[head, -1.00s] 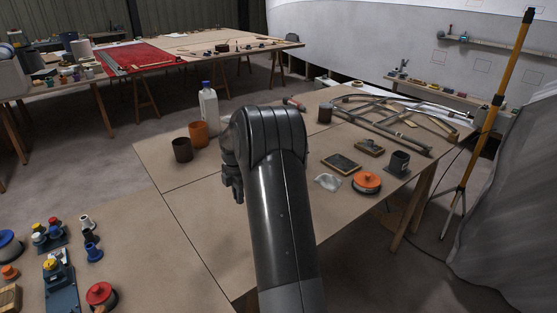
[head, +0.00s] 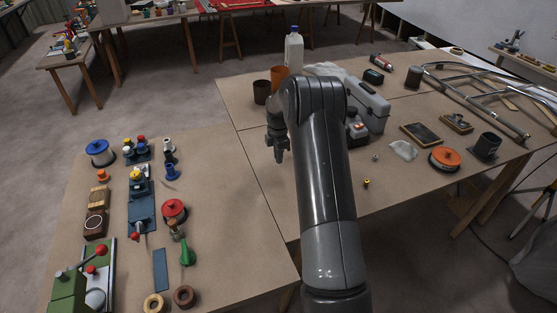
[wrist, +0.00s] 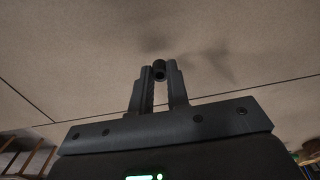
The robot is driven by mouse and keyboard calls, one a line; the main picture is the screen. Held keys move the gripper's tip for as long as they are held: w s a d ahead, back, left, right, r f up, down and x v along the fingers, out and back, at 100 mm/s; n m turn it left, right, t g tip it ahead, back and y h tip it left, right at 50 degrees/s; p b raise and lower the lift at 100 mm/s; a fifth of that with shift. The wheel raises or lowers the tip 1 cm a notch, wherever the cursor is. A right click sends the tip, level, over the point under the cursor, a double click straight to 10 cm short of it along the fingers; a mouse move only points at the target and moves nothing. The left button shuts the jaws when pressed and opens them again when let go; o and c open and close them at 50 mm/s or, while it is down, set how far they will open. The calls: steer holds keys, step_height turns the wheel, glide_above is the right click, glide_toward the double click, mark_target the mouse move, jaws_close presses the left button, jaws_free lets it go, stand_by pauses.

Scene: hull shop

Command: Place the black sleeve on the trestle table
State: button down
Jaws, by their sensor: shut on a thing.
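My gripper (head: 278,150) hangs down over the tabletop near the seam between two boards. In the wrist view its two fingers (wrist: 158,90) are shut on the black sleeve (wrist: 159,70), a small dark round piece at their tips. In the head view the sleeve is too small or hidden to make out. The trestle table (head: 235,97) is a brown board under and to the right of my gripper, with wooden legs. In the wrist view a bare brown surface with dark seams fills the background, with a soft shadow on it.
A dark cup (head: 262,92), an orange cup (head: 278,73) and a white bottle (head: 293,50) stand behind my gripper. A grey toolbox (head: 372,108) is right of my arm. The left board (head: 225,215) holds many small parts on its left side; its right side is clear.

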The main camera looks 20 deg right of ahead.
steer(key=shift+f, duration=1.15)
steer(key=shift+f, duration=0.15)
steer(key=c, duration=1.4)
jaws_free()
